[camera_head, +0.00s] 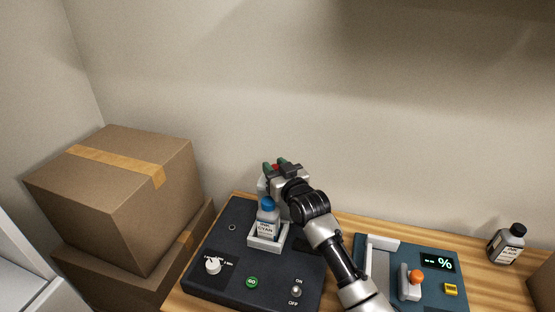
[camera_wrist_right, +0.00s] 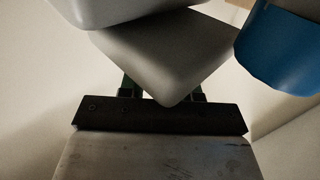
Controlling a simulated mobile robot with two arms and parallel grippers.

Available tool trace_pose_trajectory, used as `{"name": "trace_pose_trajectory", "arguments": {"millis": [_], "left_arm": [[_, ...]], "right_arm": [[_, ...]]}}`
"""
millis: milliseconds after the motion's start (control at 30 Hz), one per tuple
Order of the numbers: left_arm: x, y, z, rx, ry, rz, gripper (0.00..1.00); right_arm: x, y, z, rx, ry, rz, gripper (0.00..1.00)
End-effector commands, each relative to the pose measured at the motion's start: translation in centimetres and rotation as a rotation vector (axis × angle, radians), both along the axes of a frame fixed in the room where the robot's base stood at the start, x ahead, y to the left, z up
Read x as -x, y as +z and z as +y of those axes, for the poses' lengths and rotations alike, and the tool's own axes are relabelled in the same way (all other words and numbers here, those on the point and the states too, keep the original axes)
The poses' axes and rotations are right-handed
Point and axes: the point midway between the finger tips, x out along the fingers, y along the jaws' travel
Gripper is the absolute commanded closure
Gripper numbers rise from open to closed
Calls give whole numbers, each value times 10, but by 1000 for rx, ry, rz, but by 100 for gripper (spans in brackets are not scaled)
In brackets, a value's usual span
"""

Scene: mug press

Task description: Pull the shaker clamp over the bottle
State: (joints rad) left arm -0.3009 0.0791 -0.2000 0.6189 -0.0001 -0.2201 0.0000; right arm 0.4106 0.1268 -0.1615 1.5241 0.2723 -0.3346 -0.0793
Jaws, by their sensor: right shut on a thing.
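The light-grey shaker clamp (camera_head: 262,186) stands behind the bottle, partly hidden by my right arm. My right gripper (camera_head: 277,167) is above and behind the bottle, shut on the clamp, with a bit of red between its green-tipped fingers. A grey block of the clamp (camera_wrist_right: 165,55) fills the wrist view and hides most of the fingers. My left gripper is not in view.
The base carries a white knob (camera_head: 213,266), a green GO button (camera_head: 252,282) and an ON/OFF switch (camera_head: 296,291). A teal device (camera_head: 437,290) with an orange knob stands right, a black-capped bottle (camera_head: 507,244) farther right. Cardboard boxes (camera_head: 120,205) are left, a wall behind.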

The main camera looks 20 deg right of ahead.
Motion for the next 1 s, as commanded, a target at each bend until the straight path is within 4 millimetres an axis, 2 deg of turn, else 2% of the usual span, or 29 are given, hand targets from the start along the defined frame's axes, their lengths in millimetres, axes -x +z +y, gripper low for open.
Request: {"name": "trace_pose_trajectory", "arguments": {"millis": [33,167,533,567,700,1000], "left_arm": [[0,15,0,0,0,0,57],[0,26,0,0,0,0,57],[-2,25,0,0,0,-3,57],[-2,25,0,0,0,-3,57],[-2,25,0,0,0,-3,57],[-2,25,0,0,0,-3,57]], "right_arm": [[9,3,7,-4,4,11,100],[26,1,18,-3,3,12,100],[32,-3,23,-2,4,10,100],[32,-4,23,-2,4,10,64],[31,-3,22,-2,3,9,44],[33,-2,21,-2,2,6,44]]}}
